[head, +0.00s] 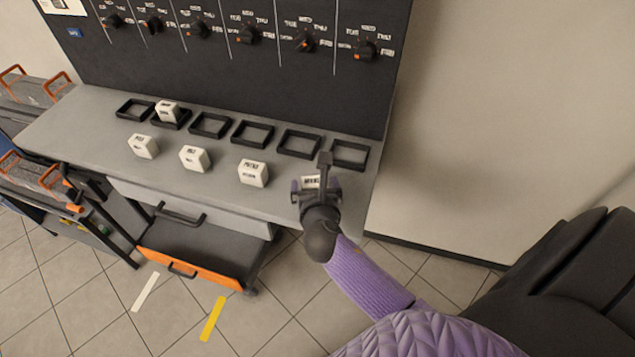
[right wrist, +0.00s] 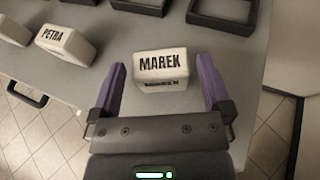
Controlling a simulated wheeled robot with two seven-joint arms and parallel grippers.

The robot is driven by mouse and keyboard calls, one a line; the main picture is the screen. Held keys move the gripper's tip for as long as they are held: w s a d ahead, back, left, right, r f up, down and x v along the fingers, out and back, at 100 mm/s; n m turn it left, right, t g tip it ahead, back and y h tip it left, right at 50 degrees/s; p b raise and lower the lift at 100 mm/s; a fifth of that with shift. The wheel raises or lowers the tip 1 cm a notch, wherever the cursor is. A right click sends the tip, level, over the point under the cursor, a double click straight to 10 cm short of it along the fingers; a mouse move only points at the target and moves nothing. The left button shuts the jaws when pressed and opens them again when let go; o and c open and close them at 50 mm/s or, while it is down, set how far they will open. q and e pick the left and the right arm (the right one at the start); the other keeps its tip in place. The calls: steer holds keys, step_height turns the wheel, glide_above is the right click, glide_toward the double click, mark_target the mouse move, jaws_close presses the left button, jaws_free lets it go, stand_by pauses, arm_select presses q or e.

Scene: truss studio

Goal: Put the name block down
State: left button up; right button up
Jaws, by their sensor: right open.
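A white name block reading MAREK (right wrist: 161,66) sits on the grey table between the purple fingertips of my right gripper (right wrist: 162,85). The gripper is open, with a gap on both sides of the block. In the head view my right gripper (head: 316,184) is at the table's front right, and the block (head: 311,181) is partly hidden behind it. Another name block reading PETRA (right wrist: 66,46) is to the left. More white blocks (head: 252,173), (head: 194,158), (head: 143,146) stand in a front row. One block (head: 167,111) stands in a black frame. My left gripper is not in view.
A row of black square frames lies behind the blocks, such as the empty ones at the right (head: 349,153) and (head: 299,144). A dark panel with several knobs (head: 248,35) rises behind. An open orange-fronted drawer (head: 190,265) sticks out below the table.

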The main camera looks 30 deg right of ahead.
steer(key=p+v, duration=0.2)
steer(key=v, duration=0.7)
steer(key=s+a+f+m+g+y, duration=0.1)
steer(key=s+f+m+g+y, duration=0.15)
steer(key=s+f+m, duration=0.45)
steer(key=s+a+f+m+g+y, duration=0.1)
steer(key=s+a+f+m+g, duration=0.15)
steer(key=f, duration=0.95)
steer(key=s+f+m+g+y, duration=0.1)
steer(key=s+f+m+g, duration=0.2)
steer(key=s+m, duration=0.6)
steer(key=s+d+f+m+g+y, duration=0.1)
steer(key=s+f+m+g, duration=0.2)
steer(key=s+f+m, duration=0.4)
steer(key=s+m, duration=0.2)
steer(key=shift+s+m, duration=0.35)
steer(key=shift+s, duration=0.05)
steer(key=shift+d+f+y, duration=0.1)
steer(key=shift+y, duration=0.15)
